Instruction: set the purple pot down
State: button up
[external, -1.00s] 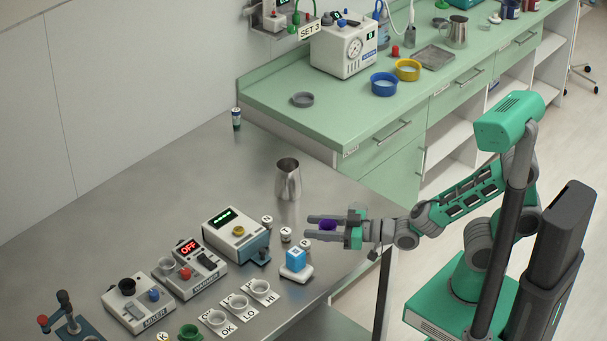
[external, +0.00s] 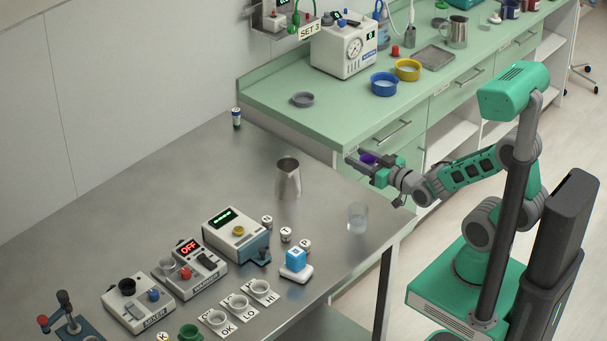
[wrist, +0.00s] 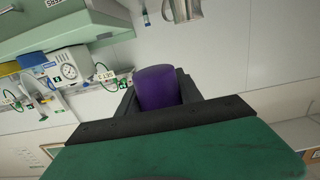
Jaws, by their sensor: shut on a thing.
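The purple pot (external: 368,158) is between the fingers of my gripper (external: 362,162), which is shut on it. In the wrist view the purple pot (wrist: 157,88) sits between the dark fingers, its plain side facing the camera. In the external view my gripper is raised in front of the green cabinet, above the right end of the steel table (external: 190,165). The pot is small there and partly hidden by the fingers.
A clear glass (external: 357,218) stands near the table's right edge, and a steel jug (external: 288,178) stands further left. The green counter (external: 335,115) holds a grey ring (external: 302,99), a blue bowl (external: 384,84) and a yellow bowl (external: 407,69).

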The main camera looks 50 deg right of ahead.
aim_at(373, 164)
jog(key=s, duration=0.1)
jog(key=s+r, duration=0.1)
jog(key=s, duration=0.1)
jog(key=shift+s+r, duration=0.15)
jog(key=shift+r, duration=0.05)
jog(key=shift+a+f, duration=0.25)
jog(key=shift+a, duration=0.05)
jog(key=s+a+f+n+y+b, duration=0.1)
jog(key=a+f+n+y+b, duration=0.1)
jog(key=a, duration=0.8)
jog(key=s+a+f+n+g+y+b, duration=0.1)
jog(key=a+f+y+b, duration=0.3)
jog(key=a, duration=0.5)
jog(key=shift+a+f+n+y+b, duration=0.2)
jog(key=shift+a+n+y+b, duration=0.2)
jog(key=shift+n+b, duration=0.5)
jog(key=shift+f, duration=0.1)
notch_tip(373, 164, down, 10)
jog(key=b, duration=0.5)
jog(key=shift+d, duration=0.1)
jog(key=o, duration=1.3)
